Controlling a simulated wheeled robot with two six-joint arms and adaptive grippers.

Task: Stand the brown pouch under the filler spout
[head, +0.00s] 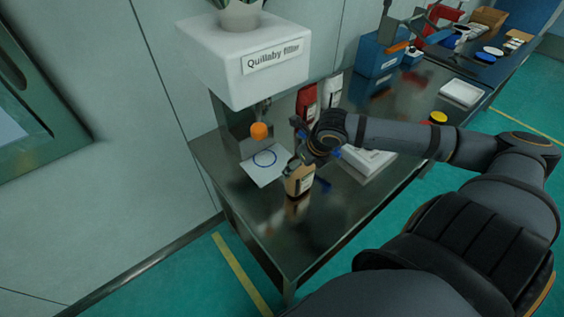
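The brown pouch (299,183) stands upright, at or very near the steel table top, right of and nearer than the white pad with a blue ring (265,160). The filler (246,62) is a white box labelled "Quillaby filler". Its spout, with an orange tip (259,131), hangs above the pad. My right gripper (301,158) comes in from the right and is at the pouch's upper part, overlapping it. Its fingertips are too dark and hidden to show whether they grip the pouch. My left gripper is not in view.
A red pouch (307,103) and a white-and-red pouch (332,91) stand behind my gripper. A white flat device (368,160) lies right of it. A blue box (379,55) and a white tray (461,93) are farther back. The near table end (285,235) is clear.

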